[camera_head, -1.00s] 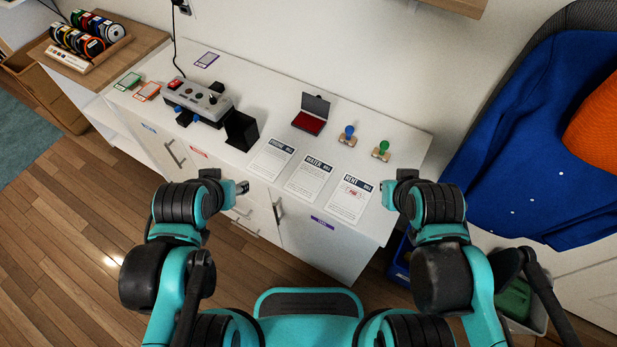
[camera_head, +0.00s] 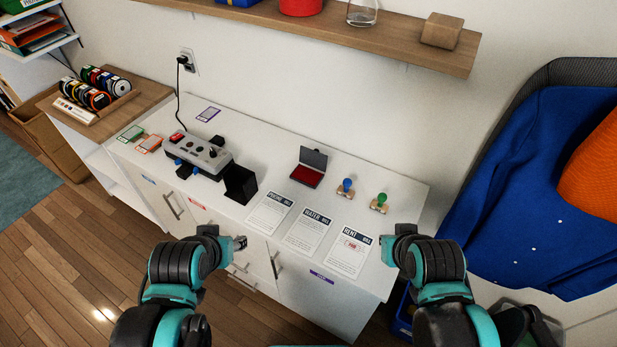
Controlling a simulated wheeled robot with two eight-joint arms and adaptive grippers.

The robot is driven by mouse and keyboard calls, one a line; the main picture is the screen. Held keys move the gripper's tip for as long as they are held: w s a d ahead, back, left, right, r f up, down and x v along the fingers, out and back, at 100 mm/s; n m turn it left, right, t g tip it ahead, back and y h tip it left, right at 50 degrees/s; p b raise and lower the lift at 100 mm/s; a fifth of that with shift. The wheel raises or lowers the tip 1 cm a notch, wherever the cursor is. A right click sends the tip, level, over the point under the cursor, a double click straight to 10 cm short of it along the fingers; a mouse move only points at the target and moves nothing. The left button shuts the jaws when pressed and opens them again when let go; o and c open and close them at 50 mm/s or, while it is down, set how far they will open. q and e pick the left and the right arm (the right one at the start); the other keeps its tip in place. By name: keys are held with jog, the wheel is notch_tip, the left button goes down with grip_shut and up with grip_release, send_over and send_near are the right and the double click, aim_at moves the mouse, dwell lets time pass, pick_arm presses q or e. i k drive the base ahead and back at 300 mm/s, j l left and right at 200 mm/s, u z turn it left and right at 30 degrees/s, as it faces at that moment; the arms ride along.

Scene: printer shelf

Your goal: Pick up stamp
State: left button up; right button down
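Two stamps stand upright on the white cabinet top at its right side: one with a blue handle (camera_head: 346,186) and one with a green handle (camera_head: 381,201), both on wooden bases. An open ink pad (camera_head: 308,170) with a red pad lies left of them. My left gripper (camera_head: 241,243) is near the cabinet's front edge, far from the stamps. My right gripper (camera_head: 386,250) is near the front right of the cabinet, in front of the green stamp and apart from it. Neither gripper appears to hold anything, but their finger openings are too small to judge.
Three printed sheets, including the rent bill (camera_head: 348,252), lie along the cabinet's front. A grey device (camera_head: 199,156) and a black holder (camera_head: 240,184) stand to the left. A wooden shelf (camera_head: 390,36) hangs above. A chair with blue cloth (camera_head: 530,200) is at the right.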

aim_at(379, 206)
jog(key=i+j+z, duration=0.1)
jog(key=z, duration=0.25)
jog(key=i+j+z, duration=0.1)
jog(key=z, duration=0.2)
jog(key=i+j+z, duration=0.1)
jog(key=z, duration=0.25)
